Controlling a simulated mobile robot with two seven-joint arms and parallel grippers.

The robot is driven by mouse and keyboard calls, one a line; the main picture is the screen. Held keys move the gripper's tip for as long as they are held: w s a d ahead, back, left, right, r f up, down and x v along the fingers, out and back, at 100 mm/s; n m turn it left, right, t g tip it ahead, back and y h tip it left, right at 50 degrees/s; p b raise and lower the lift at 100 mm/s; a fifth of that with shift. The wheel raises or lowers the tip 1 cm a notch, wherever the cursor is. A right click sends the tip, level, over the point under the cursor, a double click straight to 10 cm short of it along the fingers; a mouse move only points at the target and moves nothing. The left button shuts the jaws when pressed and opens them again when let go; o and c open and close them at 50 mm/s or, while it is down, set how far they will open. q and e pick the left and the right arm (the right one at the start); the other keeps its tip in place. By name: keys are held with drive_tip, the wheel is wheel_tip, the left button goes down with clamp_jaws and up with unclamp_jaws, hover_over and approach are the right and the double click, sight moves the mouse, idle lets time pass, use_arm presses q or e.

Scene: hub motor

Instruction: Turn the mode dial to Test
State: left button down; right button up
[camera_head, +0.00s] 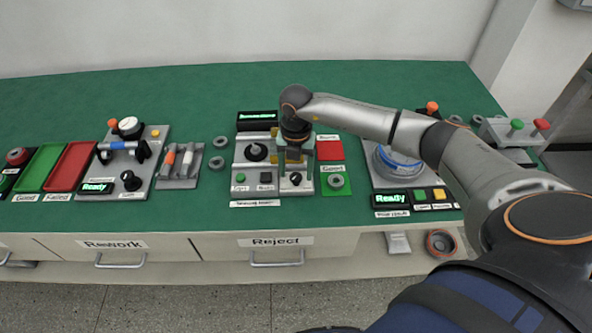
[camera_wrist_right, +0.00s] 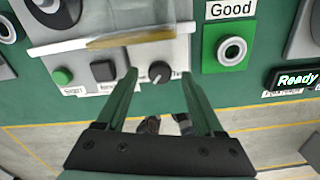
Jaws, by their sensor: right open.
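The mode dial (camera_wrist_right: 159,72) is a small black knob on the light grey front panel of the tester station. In the head view the dial (camera_head: 296,178) sits at the panel's right, just below my right gripper. My right gripper (camera_wrist_right: 160,78) is open, with its two green fingers pointing at the panel, one on each side of the dial. I cannot tell whether the fingers touch it. A label right of the dial is partly hidden by a finger. My left gripper is not in view.
Left of the dial are a green button (camera_wrist_right: 62,76) and a black button (camera_wrist_right: 103,70). A green pad (camera_wrist_right: 229,50) with a ring lies to the right, below the Good label (camera_wrist_right: 230,9). Another station reading Ready (camera_head: 390,198) stands further right.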

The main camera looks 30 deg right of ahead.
drive_tip(key=shift+f, duration=0.55)
clamp_jaws()
